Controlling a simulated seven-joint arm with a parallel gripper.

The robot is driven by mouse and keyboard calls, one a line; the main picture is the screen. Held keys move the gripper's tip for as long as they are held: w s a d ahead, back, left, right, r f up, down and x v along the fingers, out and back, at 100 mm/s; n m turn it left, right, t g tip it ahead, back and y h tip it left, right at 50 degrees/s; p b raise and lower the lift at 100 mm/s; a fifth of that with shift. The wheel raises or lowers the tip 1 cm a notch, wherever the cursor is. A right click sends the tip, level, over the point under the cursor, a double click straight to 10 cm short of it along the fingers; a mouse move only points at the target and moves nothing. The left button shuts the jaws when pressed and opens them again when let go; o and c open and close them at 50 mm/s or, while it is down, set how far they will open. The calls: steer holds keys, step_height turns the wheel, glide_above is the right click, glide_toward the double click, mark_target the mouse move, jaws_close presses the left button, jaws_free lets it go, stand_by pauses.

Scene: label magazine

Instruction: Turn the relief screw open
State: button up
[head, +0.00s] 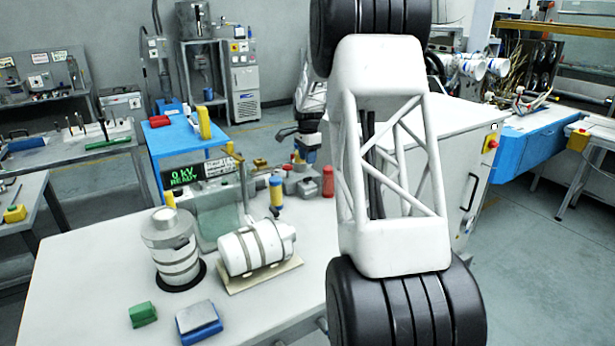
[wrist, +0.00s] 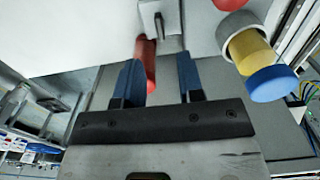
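My gripper (wrist: 160,68) shows in the wrist view with two blue fingers spread apart and nothing clamped between them. A red rounded cylinder (wrist: 149,62) lies beyond the fingers, close to the left one, which partly covers it. A small light metal piece with a dark slot or rod (wrist: 160,18) is at the top of that view. I cannot tell for sure which part is the relief screw. In the head view my gripper (head: 304,152) is small, above a grey apparatus (head: 300,186) on the table, with a red cylinder (head: 328,181) at its right.
A yellow cylinder with a blue end (wrist: 260,65) stands right of the fingers; it also shows in the head view (head: 276,195). A display (head: 184,176) reads "0 kV READY". Metal canisters (head: 172,248) (head: 252,249), a green block (head: 142,314) and a blue-grey block (head: 199,322) occupy the table's front left.

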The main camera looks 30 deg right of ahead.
mark_target(307, 179)
steer(key=shift+f, duration=0.15)
steer(key=shift+f, duration=3.75)
steer(key=shift+c, duration=0.3)
jaws_close()
